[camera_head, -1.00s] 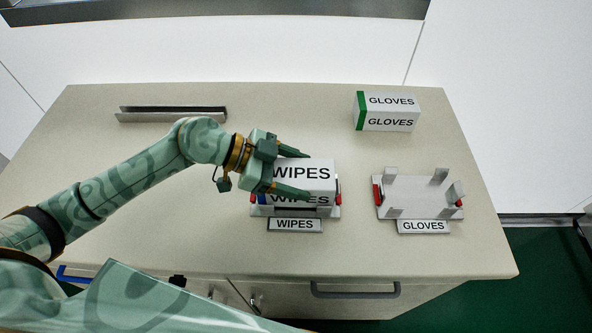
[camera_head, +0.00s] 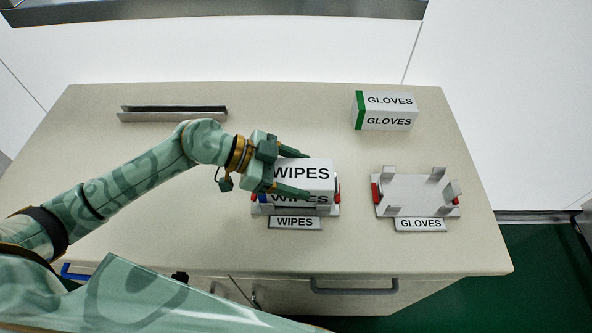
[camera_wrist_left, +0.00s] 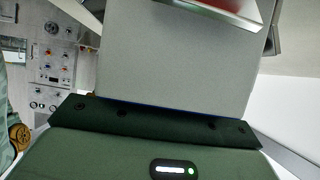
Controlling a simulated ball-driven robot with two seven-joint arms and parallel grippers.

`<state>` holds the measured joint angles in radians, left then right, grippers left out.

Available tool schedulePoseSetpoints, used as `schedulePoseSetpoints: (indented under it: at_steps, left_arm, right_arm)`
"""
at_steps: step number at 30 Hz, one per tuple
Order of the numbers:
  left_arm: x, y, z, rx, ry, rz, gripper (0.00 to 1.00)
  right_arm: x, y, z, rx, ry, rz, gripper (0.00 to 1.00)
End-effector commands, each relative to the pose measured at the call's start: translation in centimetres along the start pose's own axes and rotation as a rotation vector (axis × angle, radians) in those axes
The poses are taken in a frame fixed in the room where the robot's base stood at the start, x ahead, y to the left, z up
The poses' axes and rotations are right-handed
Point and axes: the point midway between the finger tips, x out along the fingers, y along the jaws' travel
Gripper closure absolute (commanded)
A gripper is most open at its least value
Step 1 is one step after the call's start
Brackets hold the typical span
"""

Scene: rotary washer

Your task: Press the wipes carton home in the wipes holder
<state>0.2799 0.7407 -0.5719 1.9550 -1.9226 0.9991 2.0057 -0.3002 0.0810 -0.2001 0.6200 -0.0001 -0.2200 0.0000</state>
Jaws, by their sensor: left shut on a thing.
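The wipes carton (camera_head: 305,172), white with black WIPES lettering, sits in or just over the wipes holder (camera_head: 333,211); I cannot tell how deep. A WIPES label plate (camera_head: 295,222) is at the holder's front, with red parts at the holder's sides. My left gripper (camera_head: 300,173) is shut on the carton, one finger along its far side and one along its front. In the left wrist view a large plain grey face (camera_wrist_left: 180,50) fills the middle, probably the carton. The carton hides most of the holder. My right gripper is not in view.
The empty gloves holder (camera_head: 415,190) with upright tabs stands to the right. The gloves carton (camera_head: 385,110) with a green end lies behind it. A metal channel (camera_head: 172,114) lies at the back left. The counter (camera_head: 180,225) is clear at front left.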

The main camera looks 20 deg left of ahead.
Motion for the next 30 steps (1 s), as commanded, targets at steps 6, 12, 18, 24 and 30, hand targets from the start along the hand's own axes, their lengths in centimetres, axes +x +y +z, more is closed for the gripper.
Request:
schedulePoseSetpoints:
  at_steps: [6, 12, 18, 24, 30]
  left_arm:
    - [0.01, -0.02, -0.01, 0.001, 0.001, -0.001, 0.68]
    - [0.11, -0.01, 0.16, 0.000, 0.001, 0.000, 0.68]
    - [0.20, -0.01, 0.34, 0.000, 0.001, 0.000, 0.68]
    - [0.22, 0.01, 0.39, 0.000, 0.000, 0.000, 0.29]
    - [0.21, 0.00, 0.38, 0.000, 0.000, 0.000, 0.07]
  right_arm:
    - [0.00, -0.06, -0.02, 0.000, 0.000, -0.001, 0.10]
    - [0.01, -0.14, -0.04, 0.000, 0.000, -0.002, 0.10]
    - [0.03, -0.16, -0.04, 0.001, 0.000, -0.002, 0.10]
    - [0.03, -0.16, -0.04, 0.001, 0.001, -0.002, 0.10]
    - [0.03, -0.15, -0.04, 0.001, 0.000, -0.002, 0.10]
